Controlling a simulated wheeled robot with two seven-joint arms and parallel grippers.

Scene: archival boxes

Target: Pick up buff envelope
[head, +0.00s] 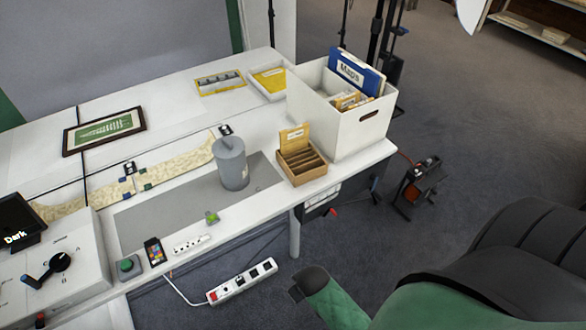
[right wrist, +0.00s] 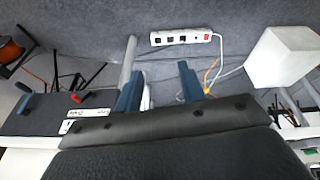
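Buff-coloured papers or envelopes (head: 350,99) stand in the white archival box (head: 362,132) on the right end of the table, in front of a blue "Maps" folder (head: 356,73). I cannot tell which of them is the buff envelope. My left gripper is not in view.
A tan card box (head: 302,163) and a grey cylinder (head: 230,163) stand left of the archival box. A framed green print (head: 104,131) lies further left. A power strip (head: 241,282) and a dark device (head: 417,187) are on the floor.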

